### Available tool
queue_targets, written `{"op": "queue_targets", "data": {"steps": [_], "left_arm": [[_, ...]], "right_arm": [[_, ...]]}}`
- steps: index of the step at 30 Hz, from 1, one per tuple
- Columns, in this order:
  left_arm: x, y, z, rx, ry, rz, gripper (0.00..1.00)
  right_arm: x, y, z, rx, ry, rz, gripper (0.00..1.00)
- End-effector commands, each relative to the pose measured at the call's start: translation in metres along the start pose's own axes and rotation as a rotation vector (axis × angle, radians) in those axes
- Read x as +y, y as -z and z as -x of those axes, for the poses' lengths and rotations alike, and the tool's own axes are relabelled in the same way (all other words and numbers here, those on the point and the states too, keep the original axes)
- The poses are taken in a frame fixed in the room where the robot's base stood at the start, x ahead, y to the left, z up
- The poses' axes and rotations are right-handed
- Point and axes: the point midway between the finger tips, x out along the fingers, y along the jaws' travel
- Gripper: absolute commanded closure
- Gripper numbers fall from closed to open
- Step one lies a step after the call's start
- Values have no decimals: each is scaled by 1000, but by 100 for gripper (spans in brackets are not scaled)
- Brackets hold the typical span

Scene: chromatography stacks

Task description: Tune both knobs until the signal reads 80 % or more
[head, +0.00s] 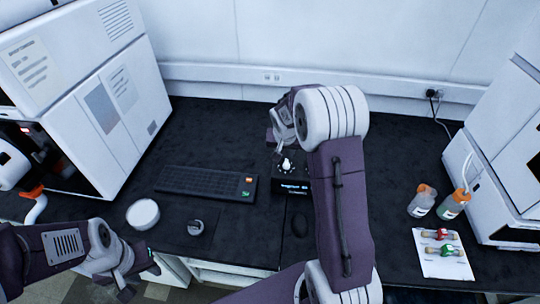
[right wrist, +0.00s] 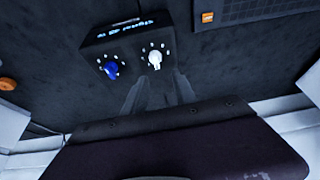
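A black tuner box (head: 292,188) stands on the dark bench, in the middle of the head view. Its small lit display carries a signal line, but I cannot read the value surely. The right wrist view shows the box upside down, with a blue knob (right wrist: 111,70) and a white knob (right wrist: 155,58). My right gripper (right wrist: 160,78) is open, its fingertips just short of the white knob. In the head view my right arm hides the blue knob. My left gripper (head: 140,279) is open and empty at the bench's front left, far from the box.
A black keyboard (head: 205,184) lies left of the box, with a white round container (head: 143,214) in front of it. Bottles (head: 453,204) and a white card with vials (head: 443,262) are at right. Large white instruments flank the bench.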

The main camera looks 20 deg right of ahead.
Motion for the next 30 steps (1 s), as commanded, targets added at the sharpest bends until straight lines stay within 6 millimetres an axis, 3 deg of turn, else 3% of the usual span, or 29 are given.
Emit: {"op": "queue_targets", "data": {"steps": [8,15,21,30], "left_arm": [[0,0,4,0,0,0,64],[0,1,8,0,0,0,64],[0,1,9,0,0,0,64],[0,1,9,0,0,0,64]], "right_arm": [[7,-2,-9,-13,-10,-11,67],[7,-3,-58,-15,-9,-11,67],[7,-2,-86,-12,-7,-11,67],[7,-2,-92,-11,-6,-10,67]]}}
